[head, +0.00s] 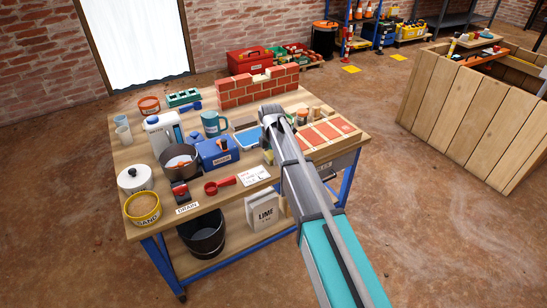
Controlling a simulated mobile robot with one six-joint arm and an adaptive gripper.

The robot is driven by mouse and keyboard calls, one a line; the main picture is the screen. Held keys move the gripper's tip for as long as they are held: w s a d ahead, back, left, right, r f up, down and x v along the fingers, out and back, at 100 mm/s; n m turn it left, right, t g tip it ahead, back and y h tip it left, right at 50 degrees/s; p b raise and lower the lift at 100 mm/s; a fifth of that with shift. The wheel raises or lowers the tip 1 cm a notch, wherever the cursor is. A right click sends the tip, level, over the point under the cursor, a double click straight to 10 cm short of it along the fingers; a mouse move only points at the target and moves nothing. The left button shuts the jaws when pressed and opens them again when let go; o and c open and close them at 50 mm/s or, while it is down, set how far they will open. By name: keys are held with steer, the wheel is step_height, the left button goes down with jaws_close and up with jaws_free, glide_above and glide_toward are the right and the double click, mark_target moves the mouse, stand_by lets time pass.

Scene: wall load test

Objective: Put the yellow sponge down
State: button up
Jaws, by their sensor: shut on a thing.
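The yellow sponge (268,157) shows as a small yellow patch at the lower end of my gripper (266,147), just left of my arm. My gripper points down over the middle of the wooden workbench (222,173) and is shut on the sponge. My own arm hides most of the gripper and part of the sponge. I cannot tell whether the sponge touches the bench top.
A brick wall piece (257,88) stands behind. Brick-red tiles (325,133) lie at right.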

mark_target(271, 154)
steer(key=shift+f, duration=0.15)
steer(key=o, duration=0.8)
steer(key=shift+c, duration=0.2)
steer(key=shift+r, duration=0.2)
step_height(271, 154, up, 12)
steer(key=p, duration=1.2)
stand_by(0.3)
